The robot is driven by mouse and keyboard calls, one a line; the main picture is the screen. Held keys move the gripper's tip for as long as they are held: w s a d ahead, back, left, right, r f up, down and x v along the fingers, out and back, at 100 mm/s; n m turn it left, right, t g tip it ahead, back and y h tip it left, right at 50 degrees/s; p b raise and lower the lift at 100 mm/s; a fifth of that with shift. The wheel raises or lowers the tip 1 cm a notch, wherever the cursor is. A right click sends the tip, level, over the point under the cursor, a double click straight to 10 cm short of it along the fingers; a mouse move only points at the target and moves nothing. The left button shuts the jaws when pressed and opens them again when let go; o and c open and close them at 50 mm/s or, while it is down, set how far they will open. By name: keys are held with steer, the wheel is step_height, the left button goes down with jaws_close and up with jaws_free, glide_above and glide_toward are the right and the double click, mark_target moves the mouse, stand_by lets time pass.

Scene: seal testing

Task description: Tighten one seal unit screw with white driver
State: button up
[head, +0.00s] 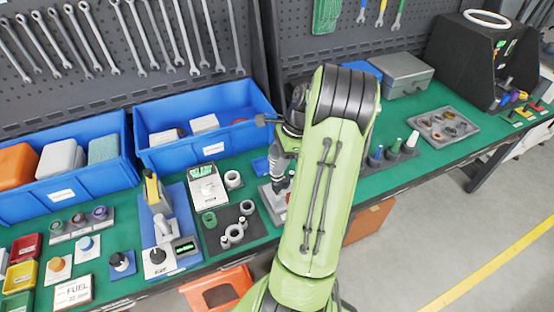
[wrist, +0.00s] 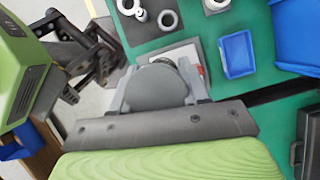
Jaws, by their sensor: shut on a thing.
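In the head view my green arm crosses the bench, and my gripper (head: 281,183) points down just left of it, over a small grey plate. In the wrist view my gripper (wrist: 160,95) is shut on a grey rounded part (wrist: 158,88), with a dark ridged edge behind it. I cannot tell what this part is. Below it lies a pale plate (wrist: 170,54) with a little red at its side. A white driver (head: 411,141) stands upright in the rack right of my arm, apart from my gripper. I cannot make out any screw.
A green driver (head: 396,147) and a blue driver (head: 376,154) share the rack. A dark mat (head: 222,238) with pale rings lies left of my gripper. Blue bins (head: 88,194) line the back left. A grey tray (head: 462,137) of rings lies at the right.

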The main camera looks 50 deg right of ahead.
steer(key=shift+f+b, duration=0.4)
steer(key=shift+f, duration=0.5)
stand_by(0.4)
steer(key=shift+f+p, duration=0.45)
steer(key=shift+p, duration=1.05)
stand_by(3.2)
step_height(320, 180, up, 5)
steer(key=p, duration=0.5)
steer(key=shift+r, duration=0.1)
